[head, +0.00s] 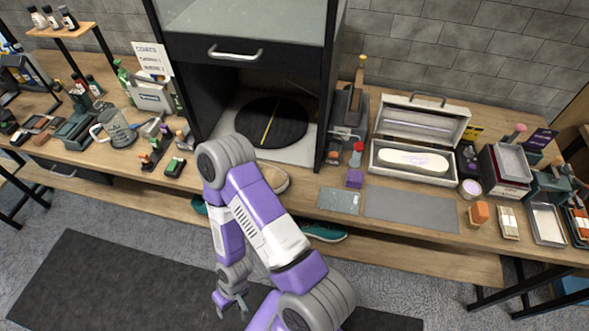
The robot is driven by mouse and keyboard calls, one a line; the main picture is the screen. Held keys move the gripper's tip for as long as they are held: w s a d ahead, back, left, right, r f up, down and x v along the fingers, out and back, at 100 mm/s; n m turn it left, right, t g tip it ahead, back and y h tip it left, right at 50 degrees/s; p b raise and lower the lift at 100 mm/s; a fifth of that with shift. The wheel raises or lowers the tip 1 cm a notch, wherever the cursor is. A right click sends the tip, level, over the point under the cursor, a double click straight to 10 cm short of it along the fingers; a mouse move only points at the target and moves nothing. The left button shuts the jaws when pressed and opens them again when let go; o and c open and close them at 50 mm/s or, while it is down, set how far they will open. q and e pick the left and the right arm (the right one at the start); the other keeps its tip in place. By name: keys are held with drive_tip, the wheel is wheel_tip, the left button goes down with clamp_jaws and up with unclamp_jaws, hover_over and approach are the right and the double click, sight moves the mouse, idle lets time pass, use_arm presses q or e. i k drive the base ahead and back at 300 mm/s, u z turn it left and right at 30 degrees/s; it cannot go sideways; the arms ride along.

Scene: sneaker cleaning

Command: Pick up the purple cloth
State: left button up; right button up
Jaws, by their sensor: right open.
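A small purple item (354,178), possibly the folded purple cloth, lies on the wooden bench just right of the black cabinet; it is too small to be sure. A dark purple piece (541,139) with faint markings stands at the far right back. My right gripper (231,305) hangs low over the floor in front of the bench, open and empty, well below and left of the small purple item. My right arm covers part of the bench front and the shoes. My left gripper is not in view.
A red-capped bottle (356,155) stands beside the small purple item. A grey mat (411,208) and a smaller grey-green sheet (339,201) lie in front. An open white case (409,160) stands behind. A beige shoe (274,178) is partly behind my arm.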

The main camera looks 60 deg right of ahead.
sight(355, 178)
drive_tip(key=u, duration=1.3)
drive_tip(key=k, duration=1.8)
drive_tip(key=z, duration=1.15)
